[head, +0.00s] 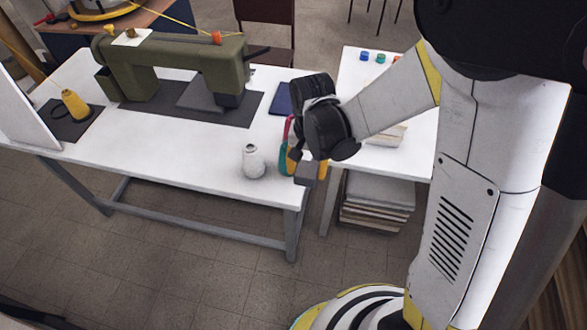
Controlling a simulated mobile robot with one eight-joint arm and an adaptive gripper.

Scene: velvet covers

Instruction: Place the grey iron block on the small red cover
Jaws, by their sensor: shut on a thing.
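My gripper (312,160) hangs over the front right corner of the white sewing table (200,165). It is shut on the grey iron block (306,174), a small dark grey block at its tip. The block appears to be above the table corner; its exact height cannot be told. A narrow strip of red (287,128) shows just left of my gripper, beside teal and yellow-orange pieces. I cannot tell whether this strip is the small red cover, since my gripper hides much of that area.
A white spool (253,162) stands left of my gripper. A dark blue flat piece (281,99) lies behind it. A green sewing machine (180,65) and a yellow cone (75,105) stand further left. A second white table (365,90) is right, across a gap.

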